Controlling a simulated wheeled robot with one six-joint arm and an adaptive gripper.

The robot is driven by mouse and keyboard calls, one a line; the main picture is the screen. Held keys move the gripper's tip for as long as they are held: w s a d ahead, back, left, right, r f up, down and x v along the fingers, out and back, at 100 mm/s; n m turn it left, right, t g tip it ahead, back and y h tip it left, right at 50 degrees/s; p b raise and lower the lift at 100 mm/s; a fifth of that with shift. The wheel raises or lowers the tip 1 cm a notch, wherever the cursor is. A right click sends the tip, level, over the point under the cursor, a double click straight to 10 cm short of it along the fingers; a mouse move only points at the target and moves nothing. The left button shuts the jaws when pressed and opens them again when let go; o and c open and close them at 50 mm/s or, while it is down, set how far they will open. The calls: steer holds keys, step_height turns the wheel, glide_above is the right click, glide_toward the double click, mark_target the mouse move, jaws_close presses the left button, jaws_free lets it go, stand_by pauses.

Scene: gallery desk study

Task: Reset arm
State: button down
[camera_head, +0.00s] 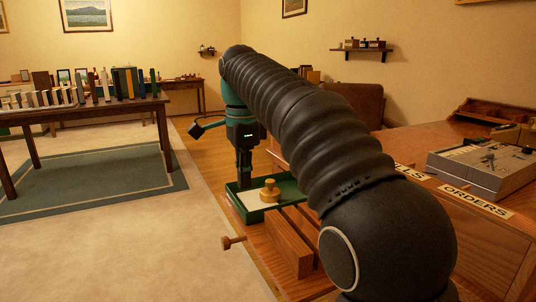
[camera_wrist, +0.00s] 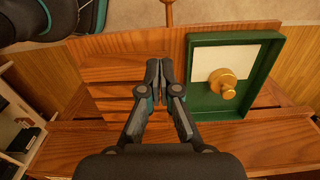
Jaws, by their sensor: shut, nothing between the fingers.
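My gripper (camera_head: 243,183) points down over the desk at the end of my bent arm, and my arm hides part of the desk behind it. In the wrist view my gripper (camera_wrist: 160,78) has its fingers together with nothing between them. Bare wood lies under the fingers, to the left of a green tray (camera_wrist: 194,85). The tray also shows in the head view (camera_head: 242,209), close to the gripper. A brass knobbed weight (camera_wrist: 223,84) sits in the tray, partly on a white sheet (camera_wrist: 218,56); the weight also shows in the head view (camera_head: 270,191).
A wooden knob (camera_head: 232,242) sticks out at the desk's front. A grey box (camera_head: 483,167) and an ORDERS label (camera_head: 476,201) lie at the right. A table with books (camera_head: 85,106) stands far left. Carpeted floor between is clear.

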steer(key=s+d+n, duration=0.1)
steer(key=s+d, duration=0.1)
steer(key=d, duration=0.1)
steer(key=s+d+f+n+t, duration=0.1)
steer(key=s+d, duration=0.1)
steer(key=d, duration=0.1)
steer(key=s+d+n, duration=0.2)
steer(key=d, duration=0.1)
steer(key=shift+s+f+t, duration=0.15)
steer(key=shift+t, duration=0.25)
steer(key=s+d+f+n+t, duration=0.2)
steer(key=s+d+f+n, duration=0.2)
steer(key=s+d+f, duration=0.2)
steer(key=s+d+f+n+t, duration=0.1)
steer(key=s+d+f+n, duration=0.4)
steer(key=s+f, duration=0.5)
steer(key=shift+s+d+f+t, duration=0.35)
steer(key=shift+s+d, duration=0.2)
steer(key=shift+s, duration=0.5)
